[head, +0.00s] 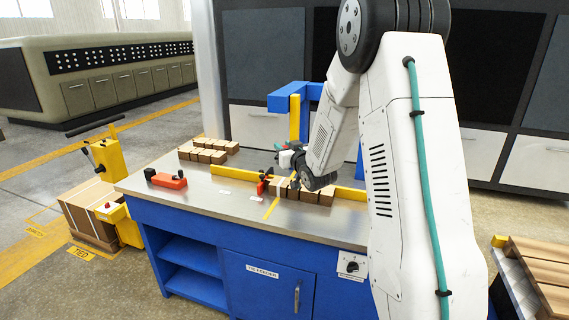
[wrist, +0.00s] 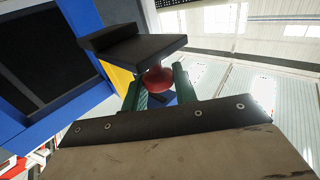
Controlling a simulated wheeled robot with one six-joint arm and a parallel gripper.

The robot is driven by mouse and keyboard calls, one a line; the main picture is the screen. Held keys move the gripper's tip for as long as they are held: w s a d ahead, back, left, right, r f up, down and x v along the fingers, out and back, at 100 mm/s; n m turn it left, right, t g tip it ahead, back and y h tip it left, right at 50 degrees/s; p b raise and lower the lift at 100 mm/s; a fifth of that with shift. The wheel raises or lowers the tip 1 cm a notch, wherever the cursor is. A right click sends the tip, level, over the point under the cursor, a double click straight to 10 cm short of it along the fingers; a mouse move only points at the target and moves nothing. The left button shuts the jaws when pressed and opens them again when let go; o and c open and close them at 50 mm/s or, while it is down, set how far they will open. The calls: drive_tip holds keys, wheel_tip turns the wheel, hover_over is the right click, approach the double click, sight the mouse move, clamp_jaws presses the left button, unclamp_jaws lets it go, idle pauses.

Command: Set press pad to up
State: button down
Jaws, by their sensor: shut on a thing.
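The press has a blue overhead arm (head: 292,97) and a yellow column (head: 295,118) at the back of the bench. In the wrist view a black slab (wrist: 130,47), which looks like the press pad, appears close ahead with a round red knob (wrist: 157,76) at its edge. My gripper's green fingers (wrist: 158,92) stand on either side of the knob and are shut on it. In the head view my gripper (head: 284,157) is low in front of the yellow column, partly hidden by my arm. The pad's height cannot be told clearly.
The steel-topped blue bench (head: 195,205) carries brown block stacks (head: 208,152), more blocks (head: 312,194) below my gripper, a yellow fence (head: 235,173), a small red clamp (head: 264,186) and a red tool (head: 168,180). A dial (head: 351,266) is on the front.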

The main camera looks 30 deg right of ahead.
drive_tip(key=shift+r, duration=0.95)
drive_tip(key=c, duration=1.1)
unclamp_jaws()
drive_tip(key=shift+r, duration=0.15)
drive_tip(key=shift+s+f, duration=0.2)
drive_tip(key=shift+s, duration=0.2)
drive_tip(key=s, duration=0.4)
drive_tip(key=s+a, duration=0.1)
drive_tip(key=s, duration=0.2)
